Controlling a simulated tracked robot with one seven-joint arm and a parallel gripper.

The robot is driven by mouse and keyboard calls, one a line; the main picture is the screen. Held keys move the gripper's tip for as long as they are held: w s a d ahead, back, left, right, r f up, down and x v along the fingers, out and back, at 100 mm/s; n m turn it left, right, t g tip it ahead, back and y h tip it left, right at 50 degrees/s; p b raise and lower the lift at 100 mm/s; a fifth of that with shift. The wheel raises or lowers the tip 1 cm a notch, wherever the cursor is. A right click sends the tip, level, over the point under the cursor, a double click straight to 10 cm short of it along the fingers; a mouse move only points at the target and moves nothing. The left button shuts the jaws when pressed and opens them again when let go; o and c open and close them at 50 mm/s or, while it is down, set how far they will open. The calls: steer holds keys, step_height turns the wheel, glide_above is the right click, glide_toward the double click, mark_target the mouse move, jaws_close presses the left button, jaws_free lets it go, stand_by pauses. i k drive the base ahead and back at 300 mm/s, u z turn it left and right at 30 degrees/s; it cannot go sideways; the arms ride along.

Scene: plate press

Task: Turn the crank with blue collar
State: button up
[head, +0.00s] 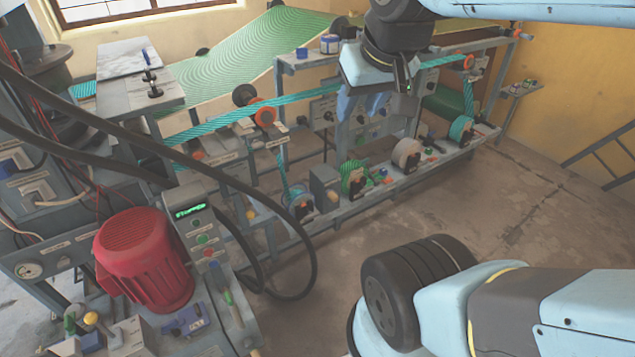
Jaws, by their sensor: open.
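A small upright crank-like fitting with a blue band (149,76) stands on the grey bench top at the upper left. Its dark base sits on the surface. It is small here, and I cannot be sure that it is the crank with the blue collar. My gripper (376,106) hangs at the upper middle, well to the right of that fitting, in front of the back machine frame. It is open, and I see nothing held in it. Its fingers are partly lost against the machinery behind.
A red motor (143,262) and a control box with a green display (190,215) stand at the lower left. Thick black hoses loop across the left side. A long frame with ribbon reels (406,155) runs along the back. The concrete floor (520,210) at right is clear.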

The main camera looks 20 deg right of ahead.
mark_target(333, 196)
steer(key=k, duration=0.75)
steer(key=z, duration=0.7)
steer(key=i, duration=1.05)
steer(key=u, duration=1.55)
